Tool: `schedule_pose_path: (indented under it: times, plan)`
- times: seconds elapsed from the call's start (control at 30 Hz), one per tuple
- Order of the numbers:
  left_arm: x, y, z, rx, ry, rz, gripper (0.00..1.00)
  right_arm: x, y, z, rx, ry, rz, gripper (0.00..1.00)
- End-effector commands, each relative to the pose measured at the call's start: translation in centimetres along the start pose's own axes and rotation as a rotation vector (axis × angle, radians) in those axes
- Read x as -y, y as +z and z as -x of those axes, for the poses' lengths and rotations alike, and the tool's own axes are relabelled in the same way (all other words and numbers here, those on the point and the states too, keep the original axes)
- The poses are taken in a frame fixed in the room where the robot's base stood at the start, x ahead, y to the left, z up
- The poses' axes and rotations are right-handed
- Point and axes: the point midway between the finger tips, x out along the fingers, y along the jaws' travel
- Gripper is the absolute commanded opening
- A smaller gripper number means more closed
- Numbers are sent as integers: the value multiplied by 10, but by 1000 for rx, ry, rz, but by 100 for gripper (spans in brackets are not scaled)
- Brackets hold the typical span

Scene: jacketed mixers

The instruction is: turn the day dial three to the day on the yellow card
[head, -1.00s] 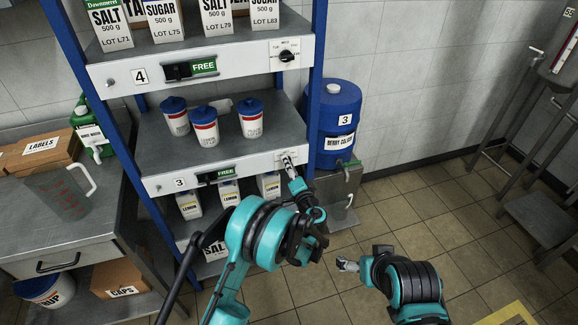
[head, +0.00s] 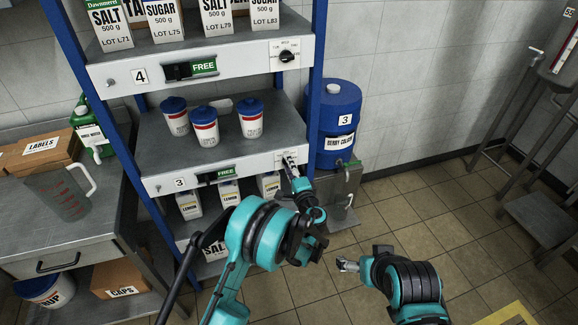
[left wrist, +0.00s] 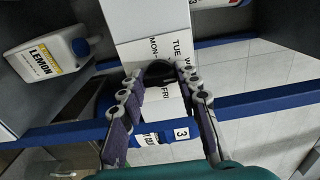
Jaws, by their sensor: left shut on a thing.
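Day dial three is on the right end of the white front edge of shelf 3 (head: 235,173), and my left gripper (head: 291,167) covers most of it. In the left wrist view the dark dial knob (left wrist: 158,70) is between my left fingers (left wrist: 160,100), which are shut on it. The printed days MON, TUE and FRI show around the knob, with part of another word at the right. The knob's pointer is hidden. My right gripper (head: 346,265) is low over the floor, away from the shelf; its jaw gap is too small to judge. I see no readable yellow card.
Shelf 4 above has its own day dial (head: 287,56) and a FREE sign (head: 204,67). Several blue-lidded tubs (head: 204,126) stand on shelf 3. A blue drum (head: 334,125) stands just right of the rack post. Open floor lies to the right.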

Motion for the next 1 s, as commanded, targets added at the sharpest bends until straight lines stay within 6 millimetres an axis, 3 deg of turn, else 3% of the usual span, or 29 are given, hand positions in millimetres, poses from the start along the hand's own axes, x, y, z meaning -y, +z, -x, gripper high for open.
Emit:
schedule_pose_path:
  times: [0.23,0.27,0.3,0.33,0.73,1.0]
  plan:
    - [0,0,0,-1,1,1,4,0,0,0,0,0,0,88]
    - [0,0,0,-1,1,2,40,0,0,0,0,0,0,88]
    - [0,0,0,-1,0,2,51,0,0,0,0,0,0,88]
    - [0,0,0,-1,0,2,53,0,0,0,0,0,0,88]
    - [0,-1,9,-1,0,2,53,0,0,0,0,0,0,88]
    - [0,-1,63,-4,0,2,53,0,0,0,0,0,0,88]
